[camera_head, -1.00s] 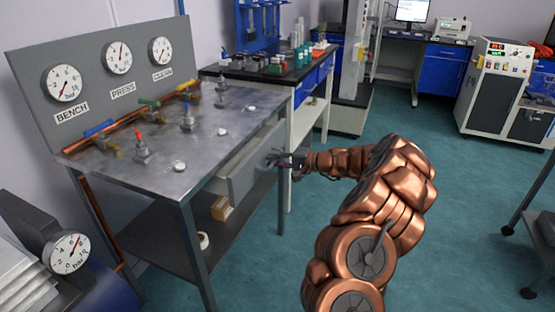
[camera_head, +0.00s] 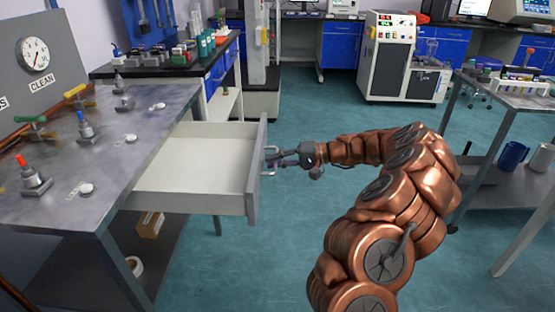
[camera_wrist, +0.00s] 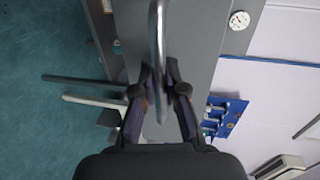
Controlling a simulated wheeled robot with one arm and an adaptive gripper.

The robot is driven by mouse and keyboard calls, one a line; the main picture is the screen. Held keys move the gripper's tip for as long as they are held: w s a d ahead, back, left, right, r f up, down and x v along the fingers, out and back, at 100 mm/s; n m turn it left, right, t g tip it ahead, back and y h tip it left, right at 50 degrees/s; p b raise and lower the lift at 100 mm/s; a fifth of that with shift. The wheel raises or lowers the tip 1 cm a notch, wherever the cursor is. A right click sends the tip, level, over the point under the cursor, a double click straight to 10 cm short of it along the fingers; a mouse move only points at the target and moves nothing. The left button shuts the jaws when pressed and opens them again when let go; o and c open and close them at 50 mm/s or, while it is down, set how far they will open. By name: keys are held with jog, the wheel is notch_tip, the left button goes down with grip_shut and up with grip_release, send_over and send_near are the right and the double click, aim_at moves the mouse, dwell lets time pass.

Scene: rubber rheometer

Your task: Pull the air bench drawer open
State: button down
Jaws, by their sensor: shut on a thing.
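The air bench (camera_head: 100,190) is a grey metal table at the left in the head view. Its drawer (camera_head: 195,165) stands pulled far out to the right, with its pale inside bare and empty. The drawer's grey front (camera_head: 257,170) carries a metal bar handle (camera_head: 266,160). My gripper (camera_head: 277,158) is shut on this handle from the right side. In the wrist view the handle (camera_wrist: 158,50) runs up between the two dark fingers of my gripper (camera_wrist: 162,90). The contact at the fingertips is partly hidden by the handle.
A black-topped bench with blue drawers (camera_head: 214,80) stands behind the air bench. A steel table with a tube rack (camera_head: 515,80) and mugs below stands at the right. A small box (camera_head: 150,224) sits on the lower shelf. Green floor (camera_head: 285,260) is clear between.

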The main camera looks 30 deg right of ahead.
jog(key=shift+s+d, duration=0.1)
jog(key=c, duration=1.2)
grip_release()
jog(key=v, duration=1.2)
